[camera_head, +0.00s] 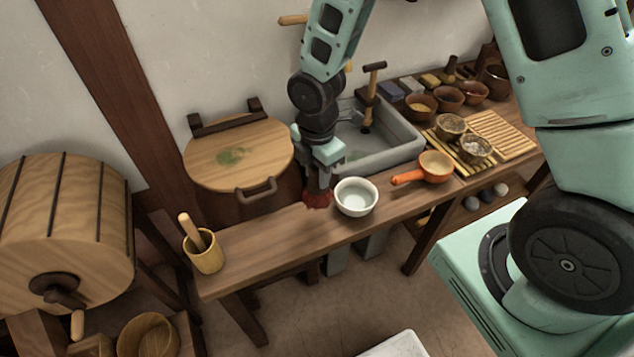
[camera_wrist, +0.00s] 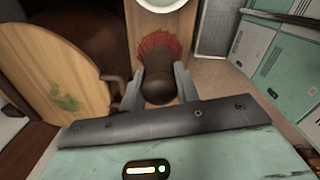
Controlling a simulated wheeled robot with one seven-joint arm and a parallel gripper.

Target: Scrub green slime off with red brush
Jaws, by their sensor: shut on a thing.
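The red brush (camera_head: 318,199) is upright on the wooden bench, its bristles at the bench top. In the wrist view its red bristles (camera_wrist: 160,46) fan out beyond its dark handle (camera_wrist: 158,86). My gripper (camera_head: 318,180) is shut on the brush's handle, with a finger on each side in the wrist view (camera_wrist: 158,78). The slime also shows in the wrist view (camera_wrist: 64,102).
A white bowl (camera_head: 356,197) stands just right of the brush. An orange pan (camera_head: 434,167) and a grey stone sink (camera_head: 400,151) are farther right. A wooden cup with a pestle (camera_head: 204,254) stands at the bench's left end. The bench between cup and brush is clear.

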